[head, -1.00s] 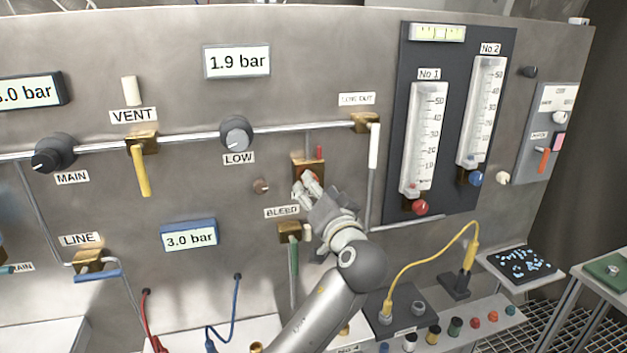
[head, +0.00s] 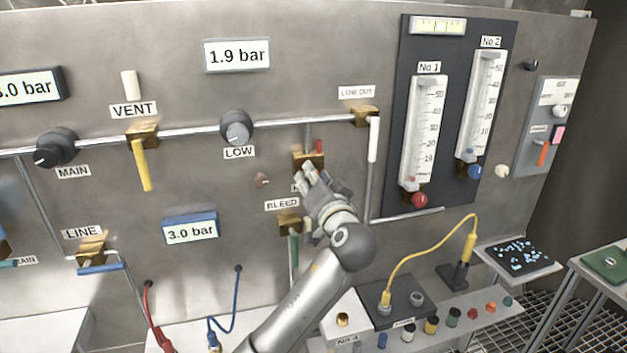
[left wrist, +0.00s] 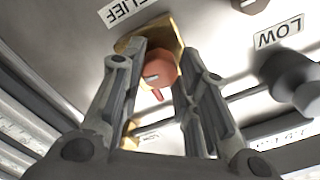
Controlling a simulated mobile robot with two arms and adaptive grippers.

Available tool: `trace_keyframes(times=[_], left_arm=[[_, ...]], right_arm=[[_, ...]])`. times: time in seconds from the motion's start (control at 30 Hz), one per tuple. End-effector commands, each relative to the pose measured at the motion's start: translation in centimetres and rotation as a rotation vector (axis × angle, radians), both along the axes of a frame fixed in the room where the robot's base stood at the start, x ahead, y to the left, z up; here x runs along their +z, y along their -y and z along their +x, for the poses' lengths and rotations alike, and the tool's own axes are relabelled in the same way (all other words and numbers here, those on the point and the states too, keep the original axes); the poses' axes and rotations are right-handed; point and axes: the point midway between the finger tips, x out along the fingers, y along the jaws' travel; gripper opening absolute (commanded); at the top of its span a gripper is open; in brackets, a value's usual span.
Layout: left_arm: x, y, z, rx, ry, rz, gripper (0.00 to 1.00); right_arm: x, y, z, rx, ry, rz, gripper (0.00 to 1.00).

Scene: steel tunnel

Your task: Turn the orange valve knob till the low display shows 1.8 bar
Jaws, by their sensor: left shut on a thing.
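The orange valve knob (left wrist: 161,70) sits on a brass fitting, between the two fingers of my left gripper (left wrist: 163,62) in the left wrist view. The gripper is shut on it. In the head view my left gripper (head: 309,180) reaches up to the brass fitting (head: 308,161) below the pipe and hides the knob. The low display (head: 237,56) above the LOW knob (head: 236,131) reads 1.9 bar. My right gripper is not in view.
The BLEED valve with its green handle (head: 293,249) is just below my gripper. A small brown knob (head: 262,179) is to its left. The yellow VENT handle (head: 143,165) hangs further left. The flowmeter board (head: 447,190) stands to the right.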

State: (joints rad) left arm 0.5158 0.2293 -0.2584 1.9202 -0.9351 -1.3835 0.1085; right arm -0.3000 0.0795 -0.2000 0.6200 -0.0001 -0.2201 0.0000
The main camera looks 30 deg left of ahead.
Motion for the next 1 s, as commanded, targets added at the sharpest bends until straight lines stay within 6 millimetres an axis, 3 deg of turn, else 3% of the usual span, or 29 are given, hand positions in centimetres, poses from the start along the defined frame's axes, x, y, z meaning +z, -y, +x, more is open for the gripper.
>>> trace_keyframes(times=[0.5, 0.97, 1.0], left_arm=[[-0.5, 0.1, 0.1, -0.002, 0.272, -0.234, 0.05], [0.0, 0.1, 0.0, -0.001, 0.327, -0.281, 0.05], [0.0, 0.1, 0.0, -0.001, 0.327, -0.281, 0.30]], right_arm=[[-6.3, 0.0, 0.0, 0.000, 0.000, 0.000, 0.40], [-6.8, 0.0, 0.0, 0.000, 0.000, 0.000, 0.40], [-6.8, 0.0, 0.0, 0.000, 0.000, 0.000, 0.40]])
